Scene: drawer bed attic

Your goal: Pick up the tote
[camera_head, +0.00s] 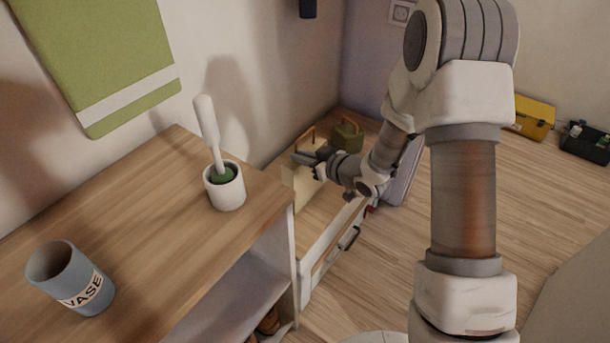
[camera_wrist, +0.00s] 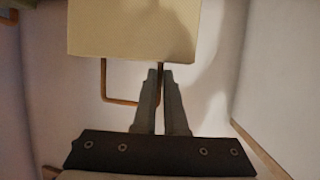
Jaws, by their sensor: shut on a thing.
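The tote is a cream bag with a thin brown handle. In the wrist view the tote (camera_wrist: 130,32) fills the top, and its handle loop hangs below it toward my gripper. My gripper (camera_wrist: 158,75) is shut on one side of that handle, with the fingers close together. In the head view the tote (camera_head: 301,186) shows partly beyond the shelf's far end, behind my gripper (camera_head: 300,159). My gripper and wrist hide part of it there. I cannot tell whether the tote touches the surface under it.
A green box-like item (camera_head: 347,135) with a brown handle stands just behind my gripper. A wooden shelf top (camera_head: 150,215) holds a blue-grey vase (camera_head: 62,275) and a brush in a white holder (camera_head: 226,190). A yellow toolbox (camera_head: 533,117) stands at the far wall; floor is open right.

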